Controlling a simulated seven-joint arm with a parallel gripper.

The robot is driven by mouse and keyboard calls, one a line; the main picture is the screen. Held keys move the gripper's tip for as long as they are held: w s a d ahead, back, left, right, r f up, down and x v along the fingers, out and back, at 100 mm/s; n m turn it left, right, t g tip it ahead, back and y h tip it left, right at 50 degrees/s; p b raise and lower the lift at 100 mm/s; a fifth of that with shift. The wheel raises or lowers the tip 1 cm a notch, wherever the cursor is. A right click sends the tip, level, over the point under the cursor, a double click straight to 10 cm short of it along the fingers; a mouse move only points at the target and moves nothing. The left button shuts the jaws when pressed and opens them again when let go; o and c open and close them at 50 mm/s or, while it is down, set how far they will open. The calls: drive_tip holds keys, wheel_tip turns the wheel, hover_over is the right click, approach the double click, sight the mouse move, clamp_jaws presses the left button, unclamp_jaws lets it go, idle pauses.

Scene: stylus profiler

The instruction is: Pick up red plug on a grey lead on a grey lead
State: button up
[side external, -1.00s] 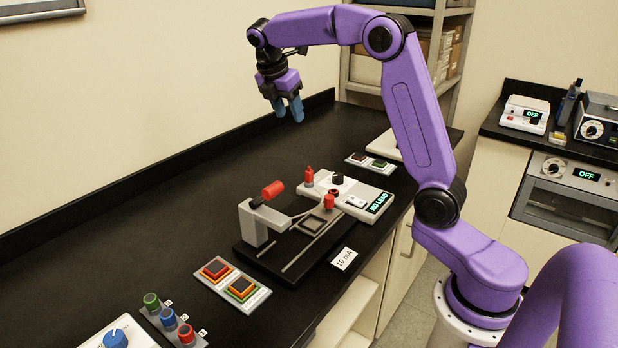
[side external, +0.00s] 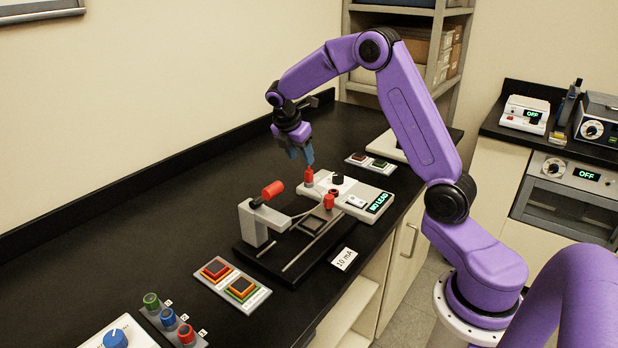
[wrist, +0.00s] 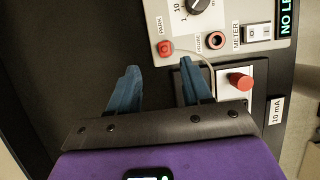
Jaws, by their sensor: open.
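The red plug (side external: 309,177) stands upright at the left end of the white meter box. In the wrist view the plug (wrist: 165,48) sits at the label PARK, and a grey lead (wrist: 204,66) curves from it toward the rig below. My gripper (side external: 301,158) is open and points down just above the plug in the side view. In the wrist view my gripper's blue fingertips (wrist: 159,70) are spread apart, with the plug just beyond the gap between them. Nothing is held. Whether a finger touches the plug I cannot tell.
The meter box (side external: 365,192) has a black knob, an open PROBE socket (wrist: 215,40) and a NO LEAD display. In front are the rig's dark base (side external: 270,258), a red cylinder (side external: 272,190) on its arm and another red knob (side external: 329,201).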

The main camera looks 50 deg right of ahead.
sight(308, 171)
drive_tip(key=x, duration=0.3)
drive_tip(key=s+x, duration=0.1)
drive_tip(key=x, duration=0.1)
drive_tip(key=shift+d+f, duration=0.1)
drive_tip(key=shift+d, duration=0.05)
drive_tip(key=shift+w+d+f, duration=0.1)
drive_tip(key=shift+d+f, duration=0.1)
drive_tip(key=shift+f, duration=0.35)
drive_tip(key=shift+c, duration=0.3)
clamp_jaws()
